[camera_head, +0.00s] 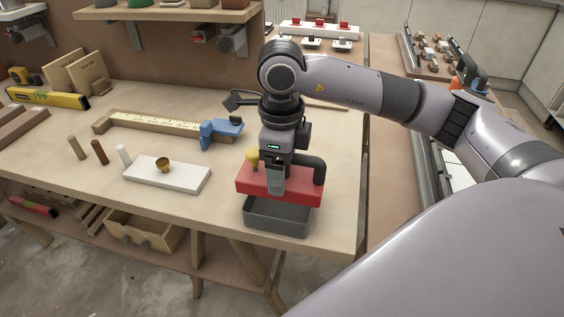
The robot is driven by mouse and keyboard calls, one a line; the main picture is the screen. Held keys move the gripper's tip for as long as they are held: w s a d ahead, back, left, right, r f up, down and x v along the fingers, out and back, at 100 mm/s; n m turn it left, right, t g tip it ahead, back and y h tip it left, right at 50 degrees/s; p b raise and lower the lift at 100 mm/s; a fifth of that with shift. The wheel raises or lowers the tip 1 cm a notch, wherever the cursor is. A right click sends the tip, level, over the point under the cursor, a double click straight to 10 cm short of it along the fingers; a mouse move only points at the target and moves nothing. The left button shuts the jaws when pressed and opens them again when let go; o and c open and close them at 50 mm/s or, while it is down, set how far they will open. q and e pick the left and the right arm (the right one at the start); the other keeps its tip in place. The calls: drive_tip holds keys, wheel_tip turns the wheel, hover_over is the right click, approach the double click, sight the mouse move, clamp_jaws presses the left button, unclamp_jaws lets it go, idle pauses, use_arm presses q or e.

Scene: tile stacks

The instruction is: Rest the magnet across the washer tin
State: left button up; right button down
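The magnet is a red block (248,183) with a dark curved handle (319,168) at its right. It spans the open top of the washer tin, a dark grey rectangular tin (277,219) near the bench's front edge. Whether the magnet touches the rim or hangs just above it, I cannot tell. My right gripper (276,186) points down at the magnet's middle and seems shut on its handle. The near finger hides the far one and part of the handle. My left gripper is not in view.
A yellow knob-like thing (252,155) shows behind the magnet. A white block (190,178) with a small brass cup (162,164), several short rods and a blue clamp (220,132) on a ruled wooden bar stand to the left. The bench front between block and tin is clear.

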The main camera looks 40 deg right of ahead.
drive_tip(key=shift+r, duration=0.1)
idle(0.6)
drive_tip(key=shift+f+b, duration=0.35)
drive_tip(key=shift+b, duration=0.05)
drive_tip(key=shift+f+b, duration=0.15)
drive_tip(key=shift+b, duration=0.15)
idle(1.0)
drive_tip(key=shift+f, duration=0.25)
drive_tip(key=shift+f+b, duration=0.1)
drive_tip(key=shift+b, duration=0.25)
